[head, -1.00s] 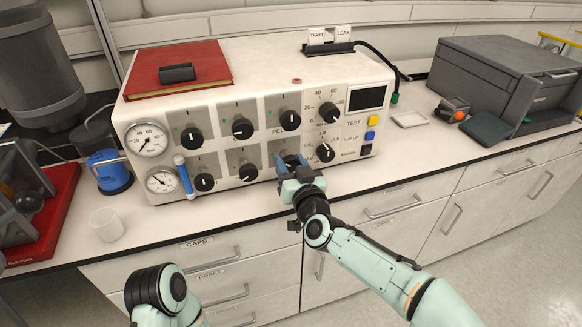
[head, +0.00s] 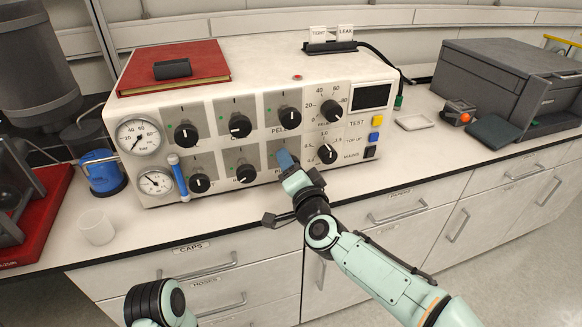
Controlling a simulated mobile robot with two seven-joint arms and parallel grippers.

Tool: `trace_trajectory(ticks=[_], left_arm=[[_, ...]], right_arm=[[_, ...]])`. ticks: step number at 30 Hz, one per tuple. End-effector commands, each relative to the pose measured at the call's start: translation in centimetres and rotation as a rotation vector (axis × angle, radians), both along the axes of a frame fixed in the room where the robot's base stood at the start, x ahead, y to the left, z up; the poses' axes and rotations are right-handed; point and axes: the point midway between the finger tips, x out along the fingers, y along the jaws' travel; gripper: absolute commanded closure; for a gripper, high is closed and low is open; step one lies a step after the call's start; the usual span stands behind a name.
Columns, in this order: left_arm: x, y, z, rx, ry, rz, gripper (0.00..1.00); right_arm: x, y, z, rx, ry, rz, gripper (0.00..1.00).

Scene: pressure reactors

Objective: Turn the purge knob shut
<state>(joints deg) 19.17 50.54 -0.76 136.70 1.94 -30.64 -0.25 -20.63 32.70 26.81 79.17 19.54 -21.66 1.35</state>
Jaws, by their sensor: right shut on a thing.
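The white control box (head: 240,203) stands on the bench with two rows of black knobs. My right gripper (head: 287,162) is at the third knob of the lower row and is shut on it. A blue finger pad shows against the panel there. The gripper hides this knob and most of its label, of which only the start, like "PU", shows, so I cannot read its pointer. The lower-row knob (head: 245,173) to its left and the knob (head: 326,154) to its right are free. My left gripper is out of view; only part of that arm shows at the bottom.
Two gauges (head: 139,137) and a blue-handled part (head: 178,176) are at the box's left end. A red book (head: 205,60) lies on top. A white cup (head: 97,227) stands at the left. The counter right of the box has a small tray (head: 414,121).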

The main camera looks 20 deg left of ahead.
Motion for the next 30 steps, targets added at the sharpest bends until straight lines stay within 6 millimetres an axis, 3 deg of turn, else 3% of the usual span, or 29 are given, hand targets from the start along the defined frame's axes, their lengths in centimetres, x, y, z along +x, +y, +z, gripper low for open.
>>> trace_trajectory(ticks=[23,24,26,30], left_arm=[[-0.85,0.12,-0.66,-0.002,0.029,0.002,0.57],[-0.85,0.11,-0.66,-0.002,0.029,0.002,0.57],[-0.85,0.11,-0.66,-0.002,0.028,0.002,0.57],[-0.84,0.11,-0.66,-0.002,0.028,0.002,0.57]], right_arm=[[-0.10,0.19,-0.37,0.082,0.065,0.006,0.84],[-0.11,0.20,-0.36,0.082,0.065,0.006,0.47],[-0.10,0.18,-0.34,0.082,0.065,0.006,0.28],[-0.06,0.11,-0.21,0.083,0.061,0.003,0.28]])
